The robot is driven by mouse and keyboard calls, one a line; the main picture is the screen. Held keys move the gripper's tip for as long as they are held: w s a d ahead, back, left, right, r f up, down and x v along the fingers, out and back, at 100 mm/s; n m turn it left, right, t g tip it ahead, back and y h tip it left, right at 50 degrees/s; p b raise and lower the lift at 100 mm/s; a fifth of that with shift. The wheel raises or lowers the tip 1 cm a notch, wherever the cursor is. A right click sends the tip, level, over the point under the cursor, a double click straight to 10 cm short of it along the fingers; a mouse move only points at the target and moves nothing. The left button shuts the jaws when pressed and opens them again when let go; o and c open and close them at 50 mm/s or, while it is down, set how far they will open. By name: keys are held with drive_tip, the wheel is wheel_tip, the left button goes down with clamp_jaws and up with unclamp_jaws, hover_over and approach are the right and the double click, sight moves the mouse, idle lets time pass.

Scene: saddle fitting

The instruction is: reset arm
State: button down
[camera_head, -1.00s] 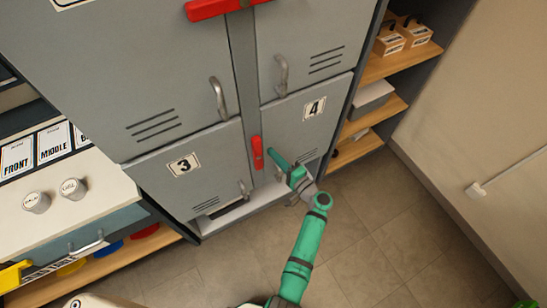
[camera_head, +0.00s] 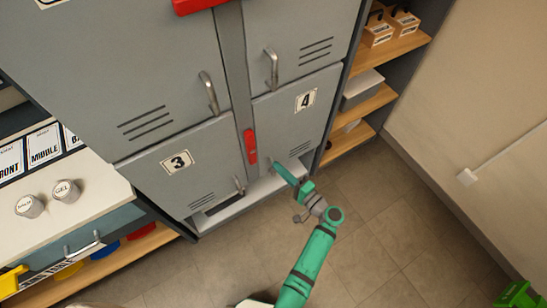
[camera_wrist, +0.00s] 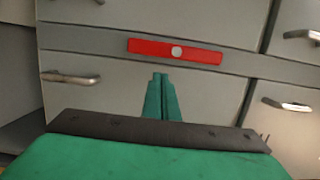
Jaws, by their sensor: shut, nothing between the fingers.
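My green gripper (camera_head: 279,168) is in front of the lower part of locker door 4 (camera_head: 290,115), near the locker's bottom edge. In the wrist view its two green fingers (camera_wrist: 161,78) are together with nothing between them. A red latch bar (camera_head: 250,146) sits upright on the post between door 3 (camera_head: 185,165) and door 4. In the wrist view the red latch (camera_wrist: 175,51) with a round silver knob lies beyond the fingertips, apart from them as far as I can tell. Both doors look closed.
A counter at the left carries two labelled jars (camera_head: 66,191). Wooden shelves (camera_head: 395,55) with boxes stand to the right of the lockers. A green crate (camera_head: 518,296) is at the lower right. The tiled floor (camera_head: 390,240) between is clear.

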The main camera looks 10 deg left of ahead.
drive_tip(key=shift+v, duration=2.3)
drive_tip(key=shift+s+a, duration=0.15)
drive_tip(key=s+a+f+m+h, duration=0.1)
drive_tip(key=s+a+f+h, duration=0.1)
drive_tip(key=s+f+h, duration=0.95)
drive_tip(key=s+d+r+n+h, duration=0.1)
drive_tip(key=s+d+r, duration=0.15)
drive_tip(key=s, duration=0.25)
drive_tip(key=s+d+r+n+t+h, duration=0.1)
drive_tip(key=s+d+r, duration=0.15)
drive_tip(key=s, duration=0.25)
drive_tip(key=s+d+r+n+h, duration=0.1)
drive_tip(key=s+r, duration=0.3)
drive_tip(key=s, duration=0.2)
drive_tip(key=s+r+n+t, duration=0.2)
drive_tip(key=r, duration=0.6)
drive_tip(key=s+r+n+t, duration=0.2)
drive_tip(key=r+n, duration=0.1)
drive_tip(key=r, duration=0.6)
drive_tip(key=shift+s+r, duration=0.2)
drive_tip(key=shift+r, duration=0.1)
drive_tip(key=shift+d, duration=0.15)
